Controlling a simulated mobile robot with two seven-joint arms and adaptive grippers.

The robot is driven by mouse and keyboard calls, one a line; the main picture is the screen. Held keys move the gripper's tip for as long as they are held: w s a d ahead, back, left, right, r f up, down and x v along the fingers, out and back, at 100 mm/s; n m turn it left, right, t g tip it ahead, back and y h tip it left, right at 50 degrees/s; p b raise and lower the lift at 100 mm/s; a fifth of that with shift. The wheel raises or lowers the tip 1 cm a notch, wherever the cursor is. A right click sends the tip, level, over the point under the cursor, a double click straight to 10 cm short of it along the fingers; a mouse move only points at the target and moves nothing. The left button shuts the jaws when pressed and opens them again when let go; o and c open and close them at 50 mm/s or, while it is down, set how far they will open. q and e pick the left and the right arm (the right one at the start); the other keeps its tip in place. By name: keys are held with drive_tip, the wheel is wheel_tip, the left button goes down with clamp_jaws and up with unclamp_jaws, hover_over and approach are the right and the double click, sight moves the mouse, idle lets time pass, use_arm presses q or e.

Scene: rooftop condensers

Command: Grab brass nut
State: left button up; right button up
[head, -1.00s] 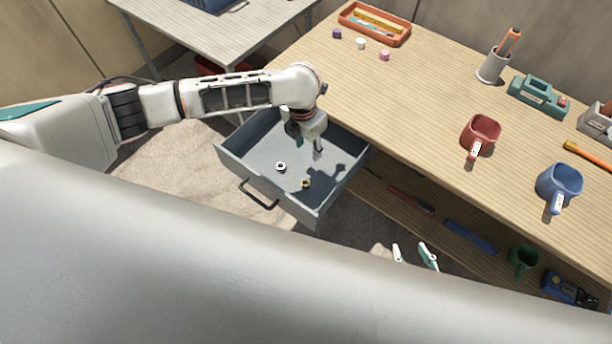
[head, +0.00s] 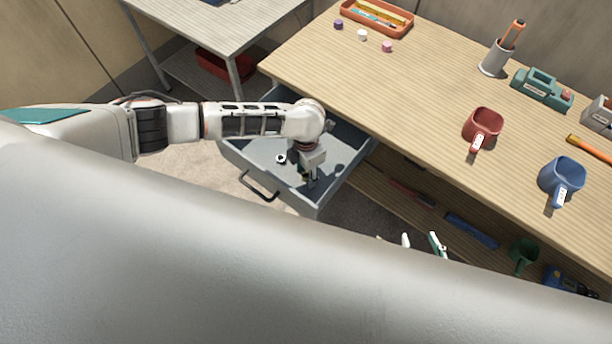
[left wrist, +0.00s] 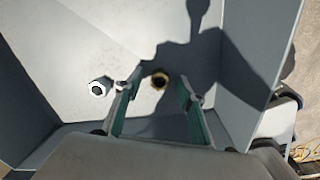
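The brass nut (left wrist: 160,80) lies on the floor of the open grey drawer (head: 262,150). In the left wrist view it sits between and just beyond the fingertips of my left gripper (left wrist: 159,86), which is open and empty. In the head view my left gripper (head: 307,182) reaches down into the drawer and largely hides the brass nut. A silvery nut (left wrist: 98,87) lies to the left of the fingers; it also shows in the head view (head: 281,158). My right gripper (head: 422,243) is open, partly visible at the lower middle, away from the drawer.
The drawer walls surround the left gripper closely. The wooden bench (head: 420,90) to the right holds a red mug (head: 484,127), a blue mug (head: 562,176) and an orange tray (head: 376,18).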

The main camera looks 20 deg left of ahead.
sight(306, 175)
use_arm(q)
clamp_jaws()
drive_tip(key=shift+r, duration=0.5)
wheel_tip(306, 175, up, 19)
drive_tip(key=p, duration=0.2)
use_arm(e)
drive_tip(key=shift+s+d+f+h, duration=0.2)
drive_tip(key=shift+s+d, duration=0.1)
drive_tip(key=shift+d, duration=0.2)
drive_tip(key=shift+s+d+f+h, duration=0.1)
drive_tip(key=shift+s+d+h, duration=0.15)
drive_tip(key=shift+d, duration=0.25)
